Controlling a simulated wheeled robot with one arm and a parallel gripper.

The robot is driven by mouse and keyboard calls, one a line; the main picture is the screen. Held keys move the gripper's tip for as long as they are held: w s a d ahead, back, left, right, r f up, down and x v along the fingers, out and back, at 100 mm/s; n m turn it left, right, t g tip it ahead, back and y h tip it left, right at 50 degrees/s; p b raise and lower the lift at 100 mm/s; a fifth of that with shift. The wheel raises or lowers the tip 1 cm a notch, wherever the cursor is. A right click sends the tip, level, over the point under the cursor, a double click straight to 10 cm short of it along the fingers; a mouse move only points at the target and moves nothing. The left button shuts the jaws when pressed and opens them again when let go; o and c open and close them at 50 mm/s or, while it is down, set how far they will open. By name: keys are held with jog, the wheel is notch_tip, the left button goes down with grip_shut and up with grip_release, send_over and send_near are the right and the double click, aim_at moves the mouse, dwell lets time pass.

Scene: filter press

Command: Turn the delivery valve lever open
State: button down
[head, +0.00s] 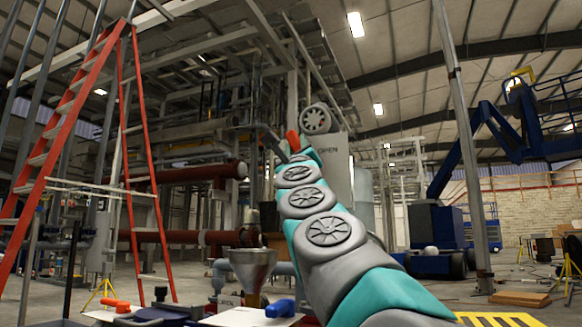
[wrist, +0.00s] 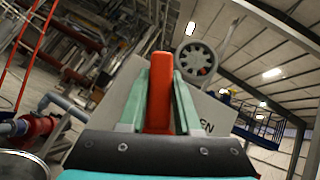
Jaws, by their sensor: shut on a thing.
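The red lever (wrist: 158,95) stands between the two teal fingers of my gripper (wrist: 162,72) in the wrist view, and the fingers are shut on it. In the head view the lever's red tip (head: 292,140) shows just above my gripper (head: 296,155), at the far end of my raised arm. A pale plate (wrist: 215,117) stands behind the lever; its lettering is partly hidden by a finger. In the head view the plate (head: 336,172) reads OPEN. The valve body and the lever's pivot are hidden.
A grey spoked wheel (wrist: 194,62) is just beyond the fingers. An orange ladder (head: 138,150) stands at the left. A metal funnel (head: 252,268) and a blue-handled part (head: 280,308) are low in front. A blue lift (head: 440,225) stands at the right.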

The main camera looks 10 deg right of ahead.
jog(key=m+h, duration=0.1)
jog(key=m+h+b, duration=0.1)
jog(key=m+h, duration=0.1)
jog(key=shift+s+d+f+m+g+h, duration=0.1)
jog(key=shift+d+f+m+g+h, duration=0.1)
jog(key=shift+d+m+g+h, duration=0.15)
jog(key=shift+s+d+r+m+g+h+b, duration=0.2)
jog(key=shift+m+g+h+b, duration=0.15)
jog(key=shift+m+h, duration=0.8)
jog(key=shift+s+d+r+m+g+h+b, duration=0.2)
jog(key=shift+m+g+h, duration=0.3)
jog(key=shift+m+h, duration=0.65)
jog(key=shift+s+d+r+m+g+h+b, duration=0.15)
jog(key=shift+m+g+h+b, duration=0.25)
jog(key=shift+m+h, duration=0.7)
jog(key=shift+s+d+r+m+g, duration=0.1)
jog(key=shift+s+d+m+g, duration=0.15)
jog(key=shift+m, duration=0.5)
jog(key=c, duration=0.6)
grip_release()
jog(key=shift+w, duration=0.1)
jog(key=shift+f, duration=0.2)
jog(key=b+v, duration=0.6)
jog(key=v, duration=0.1)
jog(key=shift+s+a+f, duration=0.2)
jog(key=shift+s, duration=0.05)
